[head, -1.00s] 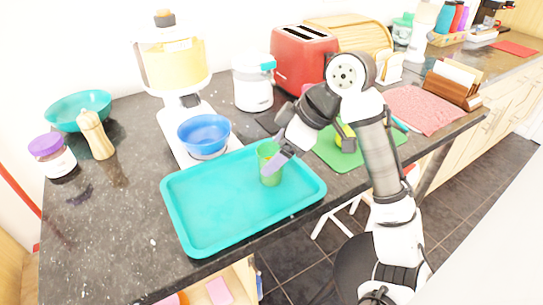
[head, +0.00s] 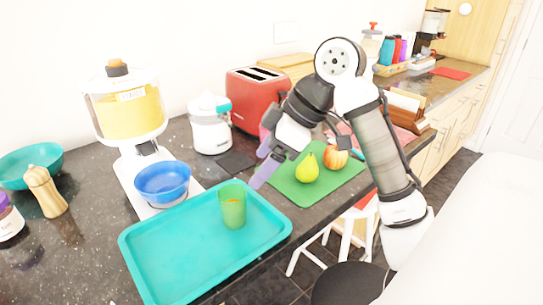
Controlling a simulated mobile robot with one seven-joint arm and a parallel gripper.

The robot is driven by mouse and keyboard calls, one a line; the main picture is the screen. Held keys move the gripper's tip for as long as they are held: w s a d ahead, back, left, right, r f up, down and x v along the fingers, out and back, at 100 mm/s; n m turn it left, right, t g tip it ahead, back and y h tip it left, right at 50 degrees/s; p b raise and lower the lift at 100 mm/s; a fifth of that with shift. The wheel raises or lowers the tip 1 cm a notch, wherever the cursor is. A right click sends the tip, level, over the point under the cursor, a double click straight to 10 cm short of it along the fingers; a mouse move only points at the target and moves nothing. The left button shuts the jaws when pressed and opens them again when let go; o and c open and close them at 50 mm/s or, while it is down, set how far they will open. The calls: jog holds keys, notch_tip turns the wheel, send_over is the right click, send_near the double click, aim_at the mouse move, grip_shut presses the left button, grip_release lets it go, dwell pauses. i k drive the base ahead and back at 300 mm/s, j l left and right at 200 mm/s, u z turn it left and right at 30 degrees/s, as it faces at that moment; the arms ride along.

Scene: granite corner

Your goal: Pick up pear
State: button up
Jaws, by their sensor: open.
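The yellow-green pear (head: 307,168) stands upright on the green cutting board (head: 290,187), next to a red and yellow apple (head: 335,157). My gripper (head: 262,165) is open and empty. In the picture its purple-grey fingers are to the left of the pear, above the counter near the board's left edge. The pear is in plain view and apart from the fingers.
A teal tray (head: 180,262) with a green cup (head: 232,206) lies front left of the board. A wooden rack (head: 405,110) stands to the right.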

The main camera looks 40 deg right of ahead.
aim_at(307, 171)
jog(key=z, duration=1.5)
